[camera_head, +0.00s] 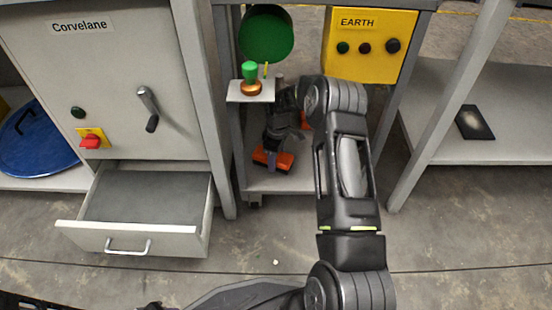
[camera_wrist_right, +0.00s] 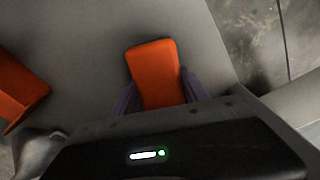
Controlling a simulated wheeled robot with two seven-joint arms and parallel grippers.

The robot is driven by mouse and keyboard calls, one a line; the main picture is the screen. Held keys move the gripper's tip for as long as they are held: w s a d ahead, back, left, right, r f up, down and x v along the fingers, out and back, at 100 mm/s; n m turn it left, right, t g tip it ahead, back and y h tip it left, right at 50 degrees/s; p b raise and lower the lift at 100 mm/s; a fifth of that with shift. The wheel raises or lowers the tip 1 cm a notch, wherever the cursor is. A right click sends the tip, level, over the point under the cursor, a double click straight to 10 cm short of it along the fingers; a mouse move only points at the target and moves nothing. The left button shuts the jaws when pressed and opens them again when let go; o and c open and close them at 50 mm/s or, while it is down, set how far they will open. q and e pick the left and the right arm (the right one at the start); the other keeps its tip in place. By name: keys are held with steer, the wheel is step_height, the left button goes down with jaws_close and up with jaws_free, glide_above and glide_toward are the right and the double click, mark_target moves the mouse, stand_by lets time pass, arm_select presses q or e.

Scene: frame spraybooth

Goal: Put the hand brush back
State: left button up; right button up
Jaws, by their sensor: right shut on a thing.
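My right gripper (camera_head: 271,158) reaches down to the lower shelf (camera_head: 250,181) under the small bench. In the right wrist view its two purple fingers (camera_wrist_right: 158,97) are shut on an orange block-like piece, which looks like the hand brush (camera_wrist_right: 155,66). In the head view the hand brush (camera_head: 286,161) shows orange with a dark underside, low over or on the shelf; I cannot tell if it touches. A second orange thing (camera_head: 305,119) lies farther back, partly hidden by my wrist; it also shows at the left of the wrist view (camera_wrist_right: 18,88). My left gripper is not clearly visible.
A small ledge (camera_head: 237,97) with a green-topped stamp-like object (camera_head: 250,75) stands just above my gripper. Frame posts flank the shelf. An open drawer (camera_head: 150,238) juts out at the left. A yellow EARTH panel (camera_head: 370,45) is behind my forearm.

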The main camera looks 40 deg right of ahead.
steer(key=o, duration=1.6)
steer(key=shift+f, duration=0.1)
step_height(320, 180, up, 12)
steer(key=p, duration=0.5)
steer(key=shift+s+d, duration=0.15)
steer(key=shift+s, duration=0.05)
